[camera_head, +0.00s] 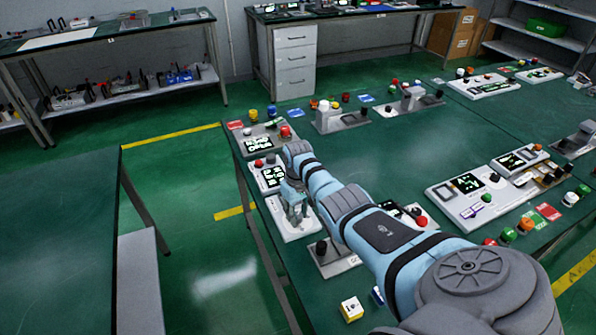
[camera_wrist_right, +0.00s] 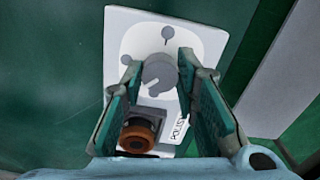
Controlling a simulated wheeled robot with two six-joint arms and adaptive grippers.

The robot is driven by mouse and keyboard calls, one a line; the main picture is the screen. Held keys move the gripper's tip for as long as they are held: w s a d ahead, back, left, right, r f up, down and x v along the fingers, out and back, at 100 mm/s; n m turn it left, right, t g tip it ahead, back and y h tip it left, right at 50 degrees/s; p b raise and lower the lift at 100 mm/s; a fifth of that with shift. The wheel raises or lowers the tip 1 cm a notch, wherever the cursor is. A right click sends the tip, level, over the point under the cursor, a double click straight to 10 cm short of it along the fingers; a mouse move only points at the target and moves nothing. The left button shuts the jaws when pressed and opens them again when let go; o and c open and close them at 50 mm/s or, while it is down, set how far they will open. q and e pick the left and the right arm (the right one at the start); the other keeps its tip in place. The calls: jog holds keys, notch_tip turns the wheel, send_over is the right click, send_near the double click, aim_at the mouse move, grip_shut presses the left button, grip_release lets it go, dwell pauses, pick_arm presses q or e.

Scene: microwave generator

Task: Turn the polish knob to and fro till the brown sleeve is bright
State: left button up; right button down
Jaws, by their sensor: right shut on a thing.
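The polish panel is a white plate (camera_wrist_right: 120,35) with a grey round knob (camera_wrist_right: 160,75) and the printed word POLISH. The brown sleeve (camera_wrist_right: 138,138) sits on a dark grey holder just below the knob in the right wrist view, and it looks dull brown-orange. My right gripper (camera_wrist_right: 160,68) has its two green-padded fingers on either side of the knob, shut on it. In the head view my right gripper (camera_head: 294,205) reaches down over the white plate (camera_head: 294,231) at the table's left edge. The knob and sleeve are hidden there. My left gripper is not in view.
Two small display panels (camera_head: 259,146) with red buttons stand just beyond the gripper. A grey device (camera_head: 335,262) with a black knob stands close on the near side. A yellow-and-white block (camera_head: 351,309) lies at the near edge. Green floor lies left of the table.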

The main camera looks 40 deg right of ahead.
jog(key=m+p, duration=0.1)
jog(key=m, duration=0.3)
jog(key=shift+r+m, duration=0.1)
jog(key=shift+m, duration=0.2)
jog(key=m, duration=0.4)
jog(key=shift+w+p, duration=0.15)
jog(key=shift+p, duration=0.2)
jog(key=shift+m, duration=0.3)
jog(key=c, duration=1.2)
grip_release()
jog(key=shift+c, duration=0.2)
notch_tip(320, 180, up, 12)
